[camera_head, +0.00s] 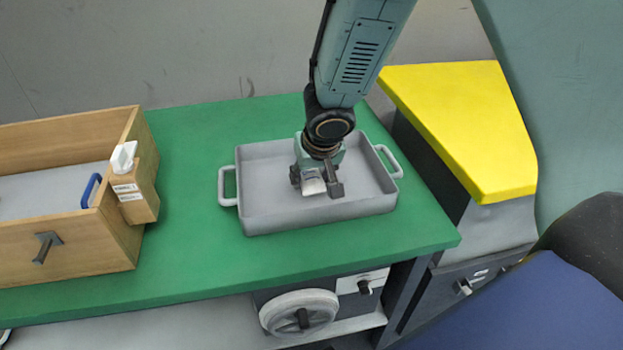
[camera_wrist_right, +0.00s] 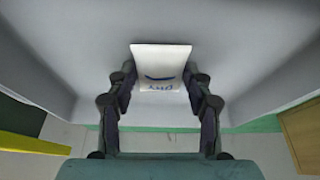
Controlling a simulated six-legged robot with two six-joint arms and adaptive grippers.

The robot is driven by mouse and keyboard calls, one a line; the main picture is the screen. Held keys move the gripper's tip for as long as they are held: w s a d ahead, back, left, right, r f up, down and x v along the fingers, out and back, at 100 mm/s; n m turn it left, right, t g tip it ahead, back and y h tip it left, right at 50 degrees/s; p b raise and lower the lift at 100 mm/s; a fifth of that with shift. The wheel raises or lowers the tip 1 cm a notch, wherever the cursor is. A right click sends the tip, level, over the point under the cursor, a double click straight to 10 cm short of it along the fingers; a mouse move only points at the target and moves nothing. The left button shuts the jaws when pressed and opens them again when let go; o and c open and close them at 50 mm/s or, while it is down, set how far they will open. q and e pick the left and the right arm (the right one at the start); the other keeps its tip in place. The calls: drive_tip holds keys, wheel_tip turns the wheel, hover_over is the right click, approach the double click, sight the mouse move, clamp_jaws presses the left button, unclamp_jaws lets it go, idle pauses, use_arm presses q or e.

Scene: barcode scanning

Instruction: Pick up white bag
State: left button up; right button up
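The white bag (camera_head: 313,184) is inside the grey tray (camera_head: 262,221), between the fingers of my right gripper (camera_head: 316,183). In the right wrist view the white bag (camera_wrist_right: 160,62) shows dark blue marks on its face. The two fingertips of my right gripper (camera_wrist_right: 160,78) are at its left and right edges. I cannot tell whether they press on it or stand just beside it, or whether the bag rests on the tray floor. My left gripper is not in view.
The tray has raised walls and two side handles on a green table (camera_head: 190,250). A wooden box (camera_head: 70,250) with a white-topped scanner-like object (camera_head: 124,157) stands at the left. A yellow-topped block (camera_head: 465,120) is at the right. Green table is clear around the tray.

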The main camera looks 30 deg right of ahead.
sight(312, 178)
drive_tip(key=shift+a, duration=0.1)
drive_tip(key=c, duration=0.6)
drive_tip(key=shift+c, duration=0.2)
wheel_tip(312, 178, up, 10)
drive_tip(key=p, duration=0.8)
